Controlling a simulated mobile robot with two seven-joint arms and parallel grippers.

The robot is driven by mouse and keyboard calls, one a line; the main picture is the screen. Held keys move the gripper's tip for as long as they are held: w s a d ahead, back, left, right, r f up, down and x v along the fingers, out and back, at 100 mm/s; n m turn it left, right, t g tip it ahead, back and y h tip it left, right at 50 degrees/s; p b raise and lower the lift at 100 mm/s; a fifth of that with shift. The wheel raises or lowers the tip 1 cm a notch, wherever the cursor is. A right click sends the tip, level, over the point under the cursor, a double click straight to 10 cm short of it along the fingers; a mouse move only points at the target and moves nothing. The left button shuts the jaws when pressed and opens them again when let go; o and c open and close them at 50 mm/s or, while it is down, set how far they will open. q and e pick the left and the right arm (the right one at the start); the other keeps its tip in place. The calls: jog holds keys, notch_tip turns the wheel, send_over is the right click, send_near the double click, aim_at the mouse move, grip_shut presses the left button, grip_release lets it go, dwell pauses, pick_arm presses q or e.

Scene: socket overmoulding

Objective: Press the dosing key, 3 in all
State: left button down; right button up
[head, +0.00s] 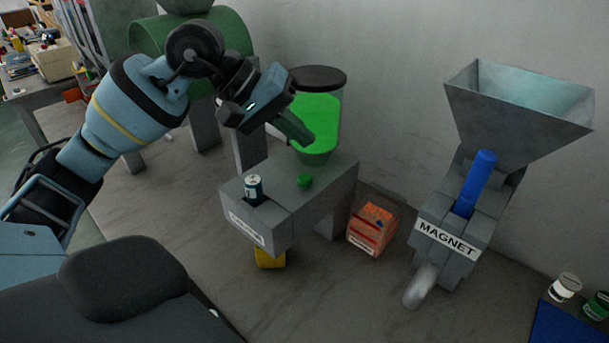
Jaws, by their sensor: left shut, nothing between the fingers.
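A grey dosing machine (325,185) stands in the middle of the head view. A small dark can with a light top (254,186) sits at the machine's front left. My left gripper (306,139) is shut and empty, pointing down and right. My right gripper is not in view.
A grey machine labelled MAGNET (445,240) with a large hopper (520,110) and blue lever (475,182) stands to the right. An orange-filled box (372,228) sits between the machines. A yellow part (269,258) is under the dosing machine. Jars (565,287) stand far right.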

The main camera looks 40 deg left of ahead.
pick_arm(q)
jog(key=n, duration=0.4)
jog(key=shift+r+n, duration=0.15)
jog(key=shift+n, duration=0.25)
notch_tip(320, 180, up, 3)
jog(key=n+y, duration=0.1)
jog(key=n, duration=0.9)
jog(key=n+t+y, duration=0.1)
jog(key=n, duration=0.9)
jog(key=n+t+y+p, duration=0.1)
jog(key=n, duration=1)
jog(key=shift+s+d+r, duration=0.1)
jog(key=shift+d, duration=0.05)
